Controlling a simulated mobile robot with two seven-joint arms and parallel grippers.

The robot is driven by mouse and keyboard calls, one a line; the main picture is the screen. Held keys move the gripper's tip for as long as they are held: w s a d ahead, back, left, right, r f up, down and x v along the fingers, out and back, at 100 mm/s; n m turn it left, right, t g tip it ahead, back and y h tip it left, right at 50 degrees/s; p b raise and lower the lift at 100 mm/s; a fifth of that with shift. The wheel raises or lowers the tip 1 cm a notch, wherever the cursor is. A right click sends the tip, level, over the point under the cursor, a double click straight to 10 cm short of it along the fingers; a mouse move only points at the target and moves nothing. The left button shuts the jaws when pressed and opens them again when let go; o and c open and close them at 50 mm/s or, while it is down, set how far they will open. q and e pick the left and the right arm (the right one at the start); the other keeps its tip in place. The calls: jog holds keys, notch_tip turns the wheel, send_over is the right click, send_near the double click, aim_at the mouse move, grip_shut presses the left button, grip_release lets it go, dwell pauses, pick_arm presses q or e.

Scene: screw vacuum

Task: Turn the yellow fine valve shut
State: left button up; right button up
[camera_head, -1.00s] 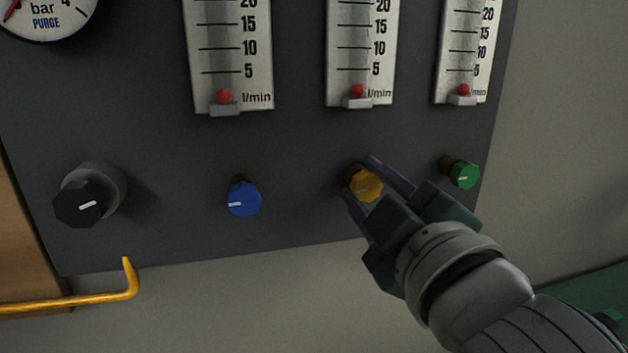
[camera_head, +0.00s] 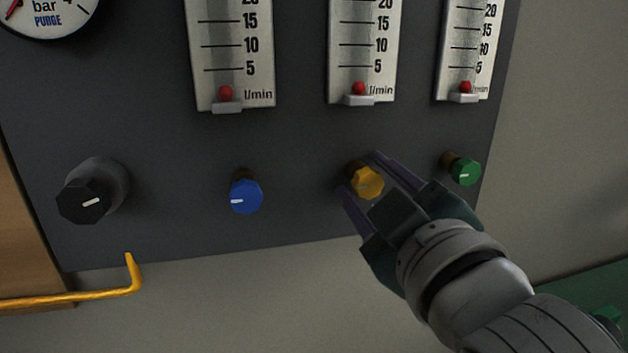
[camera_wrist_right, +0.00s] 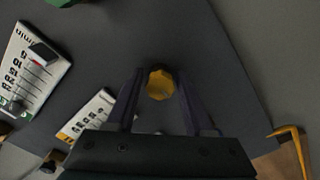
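The yellow fine valve (camera_head: 368,183) is a small faceted knob with a pale mark, on the dark panel below the middle flow meter. In the right wrist view the yellow knob (camera_wrist_right: 160,85) shows between the two fingers. My right gripper (camera_head: 362,177) comes in from the lower right, its dark fingers on either side of the knob. In the wrist view the right gripper (camera_wrist_right: 160,75) shows a gap between each finger and the knob, so it is open around it. My left gripper is not in view.
A blue knob (camera_head: 246,196) and a large black knob (camera_head: 85,202) are to the left, a green knob (camera_head: 465,171) close on the right. Flow meters (camera_head: 361,60) with red floats sit above. A yellow hooked bar (camera_head: 80,298) runs below the panel at left.

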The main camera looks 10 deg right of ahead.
jog(key=shift+o, duration=1.2)
jog(key=s, duration=1)
jog(key=shift+d+b, duration=0.2)
jog(key=shift+b, duration=0.15)
